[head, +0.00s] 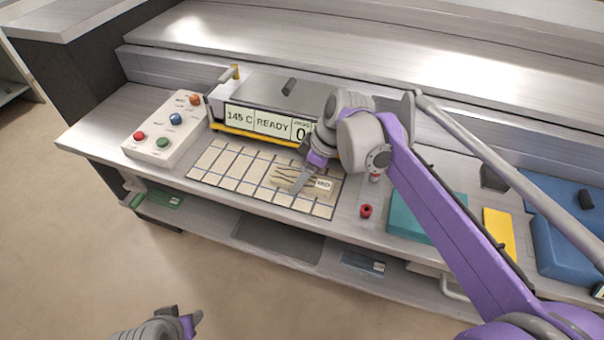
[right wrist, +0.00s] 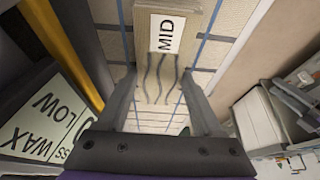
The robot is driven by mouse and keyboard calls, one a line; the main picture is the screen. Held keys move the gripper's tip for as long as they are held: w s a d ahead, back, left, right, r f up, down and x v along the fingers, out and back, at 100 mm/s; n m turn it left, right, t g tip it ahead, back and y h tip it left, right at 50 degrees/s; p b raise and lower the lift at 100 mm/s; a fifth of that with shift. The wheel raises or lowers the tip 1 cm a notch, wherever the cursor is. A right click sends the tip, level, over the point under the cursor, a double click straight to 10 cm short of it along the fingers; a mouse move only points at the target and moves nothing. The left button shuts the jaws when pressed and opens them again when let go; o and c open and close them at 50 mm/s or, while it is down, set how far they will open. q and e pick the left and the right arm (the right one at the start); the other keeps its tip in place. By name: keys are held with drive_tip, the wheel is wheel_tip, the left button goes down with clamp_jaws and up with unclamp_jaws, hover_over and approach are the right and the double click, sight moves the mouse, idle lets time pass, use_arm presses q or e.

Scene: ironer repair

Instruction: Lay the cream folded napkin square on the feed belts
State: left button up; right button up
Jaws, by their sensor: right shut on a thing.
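The cream folded napkin (head: 285,176), with dark wavy lines and a white MID label, is over the gridded cream feed belts (head: 228,165) in the head view. My right gripper (head: 296,188) is shut on it. In the right wrist view the napkin (right wrist: 155,75) lies between the two fingers (right wrist: 166,90), its label end pointing away from the gripper. It is at or just above the belts; I cannot tell whether it touches them. My left gripper (head: 188,322) is at the bottom edge of the head view, away from the bench, its jaw opening unclear.
Behind the belts stands the display box (head: 266,122) reading 145 C READY, partly hidden by my right arm. A button panel (head: 165,128) is at left. A red knob (head: 366,211), teal cloth (head: 408,222), yellow cloth (head: 498,232) and blue case (head: 565,250) are to the right.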

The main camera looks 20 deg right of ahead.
sight(311, 181)
drive_tip(key=o, duration=1.4)
drive_tip(key=shift+p+v, duration=0.3)
drive_tip(key=shift+v, duration=2.75)
